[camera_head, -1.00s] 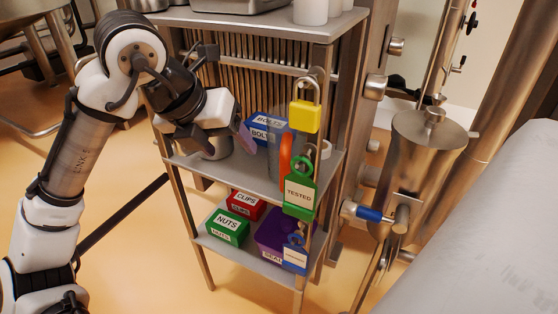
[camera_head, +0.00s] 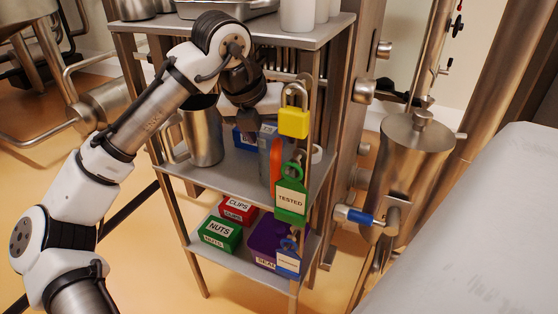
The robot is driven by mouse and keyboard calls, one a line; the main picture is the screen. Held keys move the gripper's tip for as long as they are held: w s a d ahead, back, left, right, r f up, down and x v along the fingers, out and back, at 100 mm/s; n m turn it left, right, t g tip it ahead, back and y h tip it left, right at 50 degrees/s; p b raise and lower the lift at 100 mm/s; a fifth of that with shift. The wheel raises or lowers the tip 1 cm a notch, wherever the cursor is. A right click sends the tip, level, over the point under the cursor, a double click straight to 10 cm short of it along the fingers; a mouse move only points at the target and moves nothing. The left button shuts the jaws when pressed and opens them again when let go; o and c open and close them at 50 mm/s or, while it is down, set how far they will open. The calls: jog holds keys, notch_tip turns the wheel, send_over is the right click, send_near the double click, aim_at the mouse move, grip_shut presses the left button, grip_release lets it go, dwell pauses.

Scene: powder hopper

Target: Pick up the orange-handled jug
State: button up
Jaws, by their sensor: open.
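The orange-handled jug (camera_head: 265,145) stands on the middle shelf of the steel rack. Its body looks grey and its orange handle (camera_head: 276,163) faces the front right. A green tag marked TESTED and a yellow padlock hang in front and hide part of it. My gripper (camera_head: 270,112) is open, just above and at the jug's upper part. Its fingers are mostly hidden, so I cannot tell whether they touch or surround the jug.
A steel jug (camera_head: 204,140) stands left of my gripper on the same shelf. A blue box (camera_head: 243,138) sits behind. The yellow padlock (camera_head: 294,122) and green TESTED tag (camera_head: 291,200) hang at the rack's front post. Boxes, including NUTS (camera_head: 220,233), fill the lower shelf.

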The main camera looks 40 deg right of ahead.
jog(key=shift+x, duration=1.1)
jog(key=shift+w+a, duration=0.1)
jog(key=shift+a, duration=0.05)
grip_shut()
